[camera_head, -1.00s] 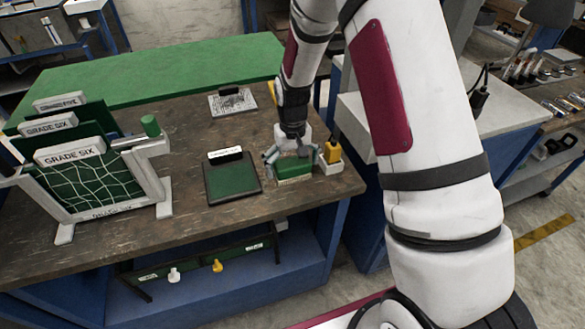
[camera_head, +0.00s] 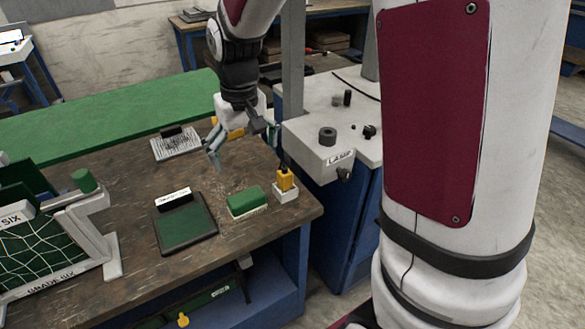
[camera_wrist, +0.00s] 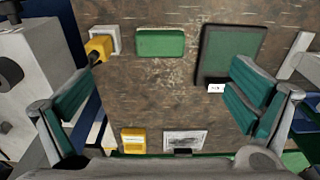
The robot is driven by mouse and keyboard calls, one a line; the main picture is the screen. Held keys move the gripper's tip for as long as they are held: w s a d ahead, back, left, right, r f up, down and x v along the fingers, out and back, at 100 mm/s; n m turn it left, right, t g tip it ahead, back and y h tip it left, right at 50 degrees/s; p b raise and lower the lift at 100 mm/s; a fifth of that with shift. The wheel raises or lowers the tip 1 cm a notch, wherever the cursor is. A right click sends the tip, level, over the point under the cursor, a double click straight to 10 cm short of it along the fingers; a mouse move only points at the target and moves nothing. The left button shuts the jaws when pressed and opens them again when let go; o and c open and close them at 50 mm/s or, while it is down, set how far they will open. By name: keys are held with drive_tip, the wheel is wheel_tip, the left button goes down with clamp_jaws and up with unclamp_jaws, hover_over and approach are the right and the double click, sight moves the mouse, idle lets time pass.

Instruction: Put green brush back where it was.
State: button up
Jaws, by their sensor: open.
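The green brush (camera_head: 245,200), a green block on a pale base, lies on the brown worktop near its front right corner. It sits between the dark green board and the yellow piece in a white holder. In the wrist view the brush (camera_wrist: 160,43) lies at the top middle, clear of both fingers. My gripper (camera_head: 243,145) is open and empty. It is raised above the worktop, behind the brush in the head view. In the wrist view its teal finger pads (camera_wrist: 160,100) stand wide apart over bare worktop.
The yellow piece in its white holder (camera_head: 286,187) stands close right of the brush. The dark green board (camera_head: 185,232) lies left. A white printed card (camera_head: 178,145) and another yellow block (camera_wrist: 133,141) lie farther back. A grey machine (camera_head: 325,150) stands right; a white rack (camera_head: 95,225) stands left.

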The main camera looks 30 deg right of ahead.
drive_tip(key=s+r+t, duration=0.2)
drive_tip(key=s+r, duration=0.3)
drive_tip(key=s, duration=0.6)
drive_tip(key=s+r+t, duration=0.2)
drive_tip(key=s+r, duration=0.4)
drive_tip(key=s, duration=0.5)
drive_tip(key=shift+r, duration=0.25)
drive_tip(key=shift+s, duration=0.1)
